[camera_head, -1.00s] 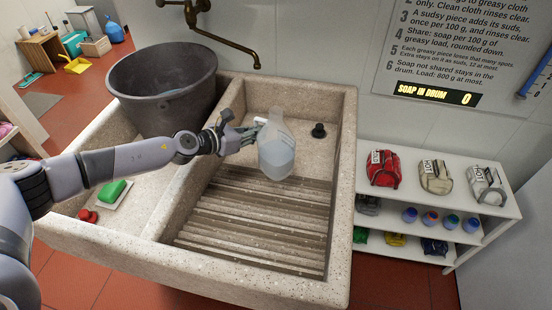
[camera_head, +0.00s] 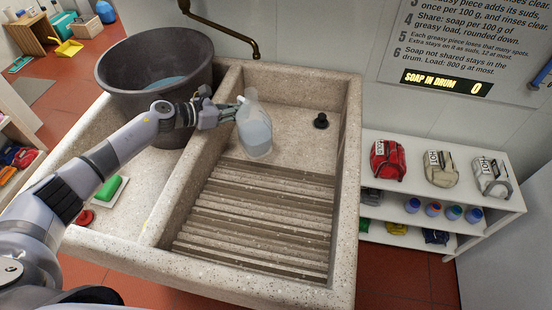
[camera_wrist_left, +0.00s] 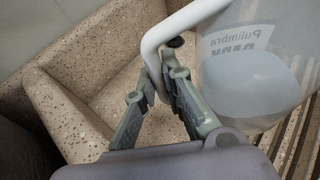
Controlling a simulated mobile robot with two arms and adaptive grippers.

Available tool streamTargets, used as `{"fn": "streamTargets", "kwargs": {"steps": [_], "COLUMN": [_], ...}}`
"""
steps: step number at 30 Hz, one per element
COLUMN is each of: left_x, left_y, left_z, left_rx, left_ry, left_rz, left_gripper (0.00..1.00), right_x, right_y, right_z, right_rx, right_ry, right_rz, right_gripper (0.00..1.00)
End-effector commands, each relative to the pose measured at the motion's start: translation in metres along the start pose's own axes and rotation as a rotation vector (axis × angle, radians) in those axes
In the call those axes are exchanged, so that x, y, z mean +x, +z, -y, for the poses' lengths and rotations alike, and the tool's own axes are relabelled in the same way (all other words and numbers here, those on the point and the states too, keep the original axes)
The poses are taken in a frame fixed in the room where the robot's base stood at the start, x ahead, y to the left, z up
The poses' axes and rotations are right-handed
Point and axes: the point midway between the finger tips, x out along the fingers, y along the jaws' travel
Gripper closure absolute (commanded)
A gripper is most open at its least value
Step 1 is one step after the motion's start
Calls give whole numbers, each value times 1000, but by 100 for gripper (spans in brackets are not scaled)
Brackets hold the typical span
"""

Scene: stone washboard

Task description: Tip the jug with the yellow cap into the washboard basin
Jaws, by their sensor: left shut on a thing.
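A translucent jug (camera_head: 255,132) with pale liquid inside is held over the right basin (camera_head: 290,140) of the stone washboard, near the divider. My left gripper (camera_head: 230,112) is shut on its white handle, seen in the left wrist view (camera_wrist_left: 177,26). The jug looks close to upright in the head view, leaning slightly. Its printed label (camera_wrist_left: 240,42) shows in the left wrist view. I see no yellow on its cap, which is small and unclear. The ribbed washboard slope (camera_head: 258,215) lies in front of the jug. My right gripper is out of view.
A dark bucket (camera_head: 160,110) stands at the back left of the washboard. A green soap bar (camera_head: 109,187) and a red item (camera_head: 86,217) lie at left. A black plug (camera_head: 321,121) is in the basin. A white shelf (camera_head: 470,205) with bags stands to the right.

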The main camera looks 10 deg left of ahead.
Motion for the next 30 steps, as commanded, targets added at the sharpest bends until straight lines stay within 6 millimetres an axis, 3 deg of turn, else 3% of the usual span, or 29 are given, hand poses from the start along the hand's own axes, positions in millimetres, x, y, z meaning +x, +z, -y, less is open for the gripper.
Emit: {"fn": "streamTargets", "kwargs": {"steps": [11,30], "left_x": [-1,-4], "left_y": [4,14], "left_z": [-1,0], "left_rx": [42,336], "left_ry": [26,137], "left_rz": [0,2], "left_gripper": [100,100], "right_x": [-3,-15], "right_y": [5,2], "right_z": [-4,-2], "right_rx": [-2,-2], "right_ry": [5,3], "right_rz": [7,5], "right_gripper": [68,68]}}
